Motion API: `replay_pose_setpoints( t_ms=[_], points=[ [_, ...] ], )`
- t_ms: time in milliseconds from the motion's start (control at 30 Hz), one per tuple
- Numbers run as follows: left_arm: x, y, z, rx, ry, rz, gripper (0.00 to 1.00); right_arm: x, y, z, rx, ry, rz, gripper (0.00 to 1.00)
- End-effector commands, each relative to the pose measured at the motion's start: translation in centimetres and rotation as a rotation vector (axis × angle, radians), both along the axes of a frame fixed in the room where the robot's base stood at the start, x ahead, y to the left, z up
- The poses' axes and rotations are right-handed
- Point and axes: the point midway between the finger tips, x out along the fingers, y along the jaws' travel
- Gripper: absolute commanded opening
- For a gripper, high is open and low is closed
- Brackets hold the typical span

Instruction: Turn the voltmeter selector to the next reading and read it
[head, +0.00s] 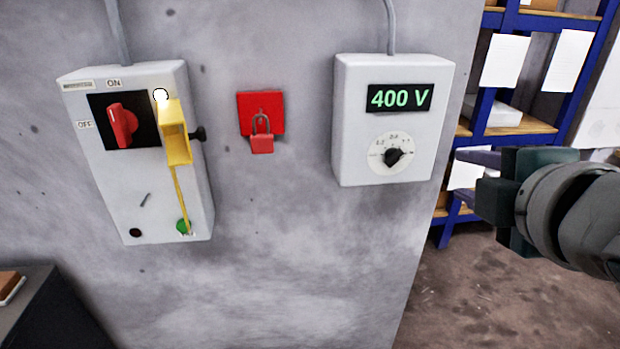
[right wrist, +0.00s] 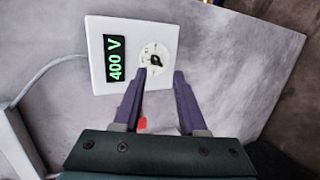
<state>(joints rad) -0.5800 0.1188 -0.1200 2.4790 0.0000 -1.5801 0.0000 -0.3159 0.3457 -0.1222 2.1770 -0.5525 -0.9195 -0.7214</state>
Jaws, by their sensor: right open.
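The voltmeter (head: 350,120) is a white box on the grey wall, right of centre in the head view. Its display (head: 398,98) reads 400 V in green. Below the display is a round dial with a black selector knob (head: 392,157). In the right wrist view the voltmeter (right wrist: 98,75) and knob (right wrist: 156,61) show beyond the fingers. My right gripper (head: 468,170) is to the right of the voltmeter, apart from it. My left gripper is not in view.
A switch box (head: 150,205) with a red rotary handle (head: 122,125) and a hanging yellow part (head: 175,135) is on the wall at left. A red padlock (head: 262,143) hangs on a red plate. Blue shelving (head: 550,75) stands behind at right. The wall below the voltmeter is clear.

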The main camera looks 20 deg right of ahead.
Motion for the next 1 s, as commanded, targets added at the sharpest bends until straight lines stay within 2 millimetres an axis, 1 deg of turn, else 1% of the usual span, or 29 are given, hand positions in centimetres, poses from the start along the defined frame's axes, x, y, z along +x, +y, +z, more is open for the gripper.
replay_pose_setpoints(
  t_ms=[33,100,200,300,433,567,633,1000],
  points=[
    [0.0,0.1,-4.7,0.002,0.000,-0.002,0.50,1.1,-0.4,-3.5,-0.107,-0.026,0.045,0.41],
    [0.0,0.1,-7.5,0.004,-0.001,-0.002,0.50,2.5,-0.7,-4.7,-0.268,-0.058,0.110,0.41],
    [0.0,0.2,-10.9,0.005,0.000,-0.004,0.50,4.1,-0.8,-6.0,-0.476,-0.091,0.187,0.41],
    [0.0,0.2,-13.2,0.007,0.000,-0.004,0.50,5.2,-0.6,-6.9,-0.641,-0.112,0.243,0.41],
    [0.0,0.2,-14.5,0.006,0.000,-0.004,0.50,5.9,-0.4,-7.2,-0.766,-0.127,0.285,0.41],
    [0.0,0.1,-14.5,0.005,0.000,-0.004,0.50,6.5,-0.4,-6.9,-0.808,-0.130,0.297,0.41],
    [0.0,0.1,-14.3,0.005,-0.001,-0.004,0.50,7.2,-0.6,-6.7,-0.809,-0.130,0.296,0.41],
    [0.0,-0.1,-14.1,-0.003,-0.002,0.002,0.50,13.4,-2.0,-6.7,-0.801,-0.131,0.294,0.41]
  ],
)
